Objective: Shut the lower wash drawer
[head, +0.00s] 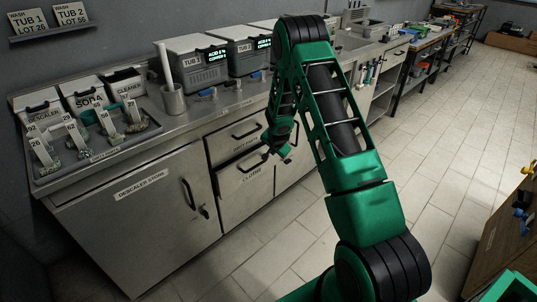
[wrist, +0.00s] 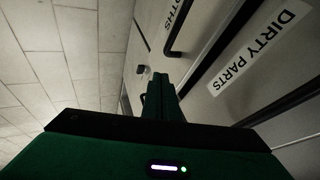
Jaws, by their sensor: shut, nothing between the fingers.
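The lower wash drawer (head: 243,192), labelled CLOTHS, is in the grey cabinet under the counter in the head view. A dark strip shows along its top edge, and it seems to stand slightly out; how far I cannot tell. Its dark handle (wrist: 176,42) shows in the wrist view. The upper drawer (head: 235,138), labelled DIRTY PARTS in the wrist view (wrist: 255,45), is above it. My gripper (head: 284,154) is shut and empty, in front of the drawers' right side. Its fingers also show in the wrist view (wrist: 160,80); contact with the drawer front cannot be told.
The descaler store door (head: 140,225) is left of the drawers. The counter (head: 205,105) above carries tubs and a tray of tagged parts. The tiled floor (head: 440,150) in front and to the right is clear. A brown cabinet (head: 510,235) stands at the right.

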